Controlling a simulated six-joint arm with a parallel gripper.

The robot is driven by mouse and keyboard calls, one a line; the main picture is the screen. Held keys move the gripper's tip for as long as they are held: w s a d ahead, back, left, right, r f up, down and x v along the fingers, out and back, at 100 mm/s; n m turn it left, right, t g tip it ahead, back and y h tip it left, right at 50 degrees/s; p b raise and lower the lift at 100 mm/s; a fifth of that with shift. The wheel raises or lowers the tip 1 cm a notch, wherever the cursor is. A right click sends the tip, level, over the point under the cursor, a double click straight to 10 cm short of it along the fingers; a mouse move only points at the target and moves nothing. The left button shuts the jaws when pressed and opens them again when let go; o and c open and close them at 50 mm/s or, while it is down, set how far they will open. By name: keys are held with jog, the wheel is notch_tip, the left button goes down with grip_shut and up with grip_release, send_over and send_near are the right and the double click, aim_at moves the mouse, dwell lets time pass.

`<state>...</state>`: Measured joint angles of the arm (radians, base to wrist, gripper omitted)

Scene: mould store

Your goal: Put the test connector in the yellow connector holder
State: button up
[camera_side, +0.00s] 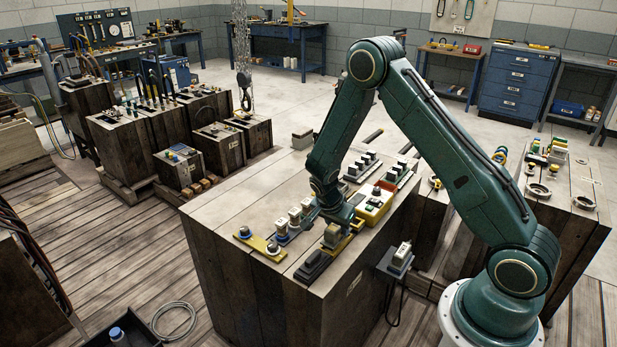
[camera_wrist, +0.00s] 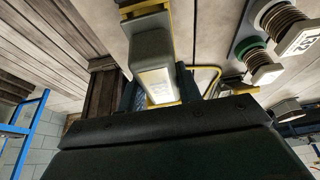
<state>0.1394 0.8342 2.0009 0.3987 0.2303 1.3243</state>
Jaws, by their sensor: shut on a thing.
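In the side view my gripper (camera_side: 343,220) is low over the near end of the large wooden block and shut on the test connector (camera_side: 331,236). The connector is a grey-brown block beside the yellow connector holder (camera_side: 345,246), at or just above it; I cannot tell whether it is seated. In the wrist view the connector (camera_wrist: 154,70) is a grey block with a pale label, held between my jaws (camera_wrist: 158,92). Yellow parts of the holder (camera_wrist: 140,8) show at its far end and along one side. The contact there is partly hidden.
A black holder (camera_side: 312,266) lies just in front. A yellow plate with round knobs (camera_side: 260,245) is to the left, and a yellow control box (camera_side: 374,205) to the right. Another connector (camera_side: 402,252) stands on a bracket off the block's right side. The block's back left top is clear.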

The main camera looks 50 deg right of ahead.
jog(key=shift+f, duration=0.7)
dwell(0.9)
jog(key=o, duration=1.6)
jog(key=shift+o, duration=0.2)
jog(key=shift+r, duration=3.75)
jog(key=shift+r, duration=0.15)
